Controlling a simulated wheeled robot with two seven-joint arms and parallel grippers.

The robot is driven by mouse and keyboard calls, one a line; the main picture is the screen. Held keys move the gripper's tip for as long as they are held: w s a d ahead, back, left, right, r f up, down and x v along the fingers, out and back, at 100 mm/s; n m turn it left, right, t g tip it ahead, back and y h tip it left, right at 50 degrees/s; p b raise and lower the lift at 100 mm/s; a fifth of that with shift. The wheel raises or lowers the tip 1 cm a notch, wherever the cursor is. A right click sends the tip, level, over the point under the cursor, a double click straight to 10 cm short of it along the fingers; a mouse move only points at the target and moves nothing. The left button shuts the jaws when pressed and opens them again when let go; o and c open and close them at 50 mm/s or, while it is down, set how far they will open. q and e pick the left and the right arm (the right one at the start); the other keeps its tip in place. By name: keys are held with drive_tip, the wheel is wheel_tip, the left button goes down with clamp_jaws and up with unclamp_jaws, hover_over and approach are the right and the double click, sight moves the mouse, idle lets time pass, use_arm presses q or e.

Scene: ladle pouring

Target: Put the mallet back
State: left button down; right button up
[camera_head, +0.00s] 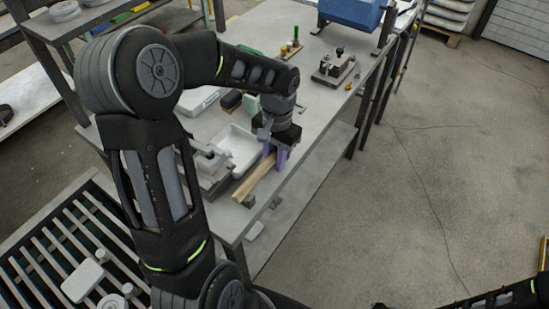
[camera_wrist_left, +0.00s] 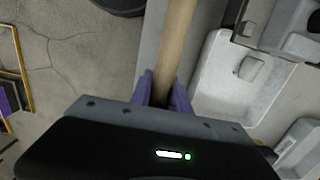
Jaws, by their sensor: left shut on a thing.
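The mallet's pale wooden handle (camera_head: 256,180) slants over the front edge of the grey workbench (camera_head: 313,82). My left gripper (camera_head: 275,158) is shut on the handle, with its purple fingers on either side. In the left wrist view the handle (camera_wrist_left: 175,42) runs up from between the fingers (camera_wrist_left: 166,92) and leaves the picture at the top. I cannot make out the mallet's head. Whether the handle touches the bench is unclear. My right gripper is not in view; only part of my right arm shows at the lower right.
A white tray (camera_head: 238,148) and a grey metal block (camera_head: 208,160) stand left of the handle. A small dark bracket (camera_head: 275,202) is at the bench edge. Another metal fixture (camera_head: 334,70) and a blue box (camera_head: 352,12) stand farther back. Concrete floor lies right of the bench.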

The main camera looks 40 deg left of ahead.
use_arm(q)
drive_tip(key=shift+f, duration=0.2)
drive_tip(key=c, duration=1.2)
unclamp_jaws()
drive_tip(key=shift+c, duration=0.2)
drive_tip(key=shift+r, duration=0.15)
drive_tip(key=shift+r+p, duration=0.65)
drive_tip(key=shift+r, duration=0.15)
drive_tip(key=shift+w+r+b, duration=0.1)
drive_tip(key=shift+r+b, duration=0.25)
wheel_tip(320, 180, up, 11)
drive_tip(key=shift+w+f, duration=0.15)
drive_tip(key=shift+w, duration=0.2)
